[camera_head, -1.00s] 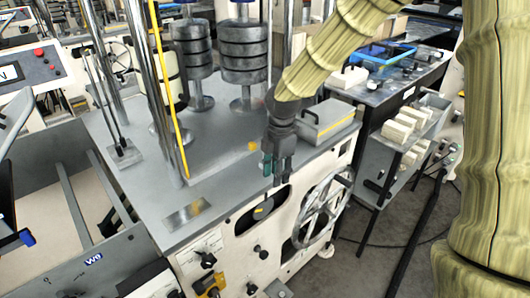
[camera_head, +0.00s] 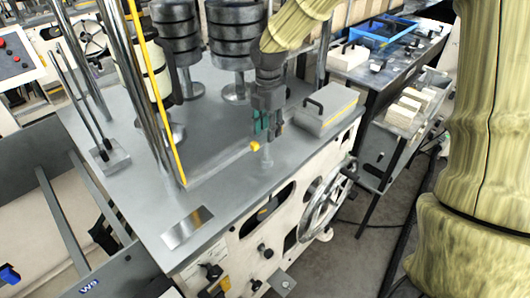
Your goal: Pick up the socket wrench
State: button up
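A slim pale-grey bar (camera_head: 220,168) with a yellow end (camera_head: 254,146) lies on the grey machine top. It may be the socket wrench, but it is too small to be sure. My gripper (camera_head: 267,132) points down over the machine top, just right of and above the yellow end. Its fingers have teal and dark parts. A short grey upright piece (camera_head: 267,158) shows directly below the fingertips; I cannot tell whether they touch it. Whether the fingers are open or shut is unclear.
A grey box with a black handle (camera_head: 326,108) stands right of my gripper. Stacked dark weights (camera_head: 236,35) stand behind. A yellow strip (camera_head: 155,95) and steel posts rise at left. A handwheel (camera_head: 326,200) is on the machine's front. The front left of the top (camera_head: 130,205) is clear.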

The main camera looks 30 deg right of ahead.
aim_at(267, 159)
jog(key=shift+d+f, duration=0.1)
jog(key=shift+f, duration=0.7)
jog(key=shift+f+p, duration=0.6)
jog(key=shift+f, duration=0.2)
jog(key=shift+w+f+p, duration=0.1)
jog(key=shift+f+p, duration=0.5)
jog(key=shift+f, duration=1.4)
grip_shut()
